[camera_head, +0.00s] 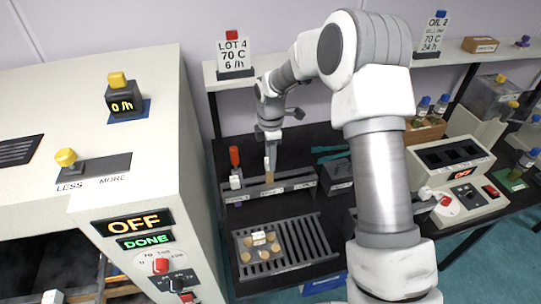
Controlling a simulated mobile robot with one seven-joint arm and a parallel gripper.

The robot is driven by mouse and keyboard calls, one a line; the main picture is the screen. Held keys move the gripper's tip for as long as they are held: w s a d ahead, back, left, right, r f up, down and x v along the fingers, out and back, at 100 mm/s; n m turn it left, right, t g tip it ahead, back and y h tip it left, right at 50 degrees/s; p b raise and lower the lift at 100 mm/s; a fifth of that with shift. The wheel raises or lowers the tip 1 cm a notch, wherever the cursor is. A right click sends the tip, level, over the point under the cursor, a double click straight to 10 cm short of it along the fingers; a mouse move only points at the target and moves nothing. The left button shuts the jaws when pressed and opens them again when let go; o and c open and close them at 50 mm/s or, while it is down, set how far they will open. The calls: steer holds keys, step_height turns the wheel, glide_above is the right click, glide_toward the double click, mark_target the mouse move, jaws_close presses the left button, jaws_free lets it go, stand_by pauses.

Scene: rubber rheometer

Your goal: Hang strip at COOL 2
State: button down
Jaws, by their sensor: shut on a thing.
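A grey hanging rack (294,185) stands on the dark bench, with small labels along its front that are too small to read, so I cannot tell which place is COOL 2. My gripper (270,164) points down over the middle of the rack. It is shut on a small tan strip (269,178), which is upright at the rack's bar. I cannot tell whether the strip touches the bar, and its lower end is hidden. A red-topped item (234,156) with a white clip (236,182) stands at the rack's left end.
A slotted tray (309,238) with several tan discs lies in front of the rack. A large cabinet (139,160) with OFF and DONE displays closes off the left. A dark box (339,178) stands right of the rack. My arm hides part of the right bench.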

steer(key=shift+f+b, duration=1.65)
steer(key=shift+f, duration=1)
steer(key=shift+c, duration=2.3)
jaws_free()
steer(key=shift+r, duration=0.1)
steer(key=shift+r+p, duration=2)
steer(key=shift+r, duration=0.95)
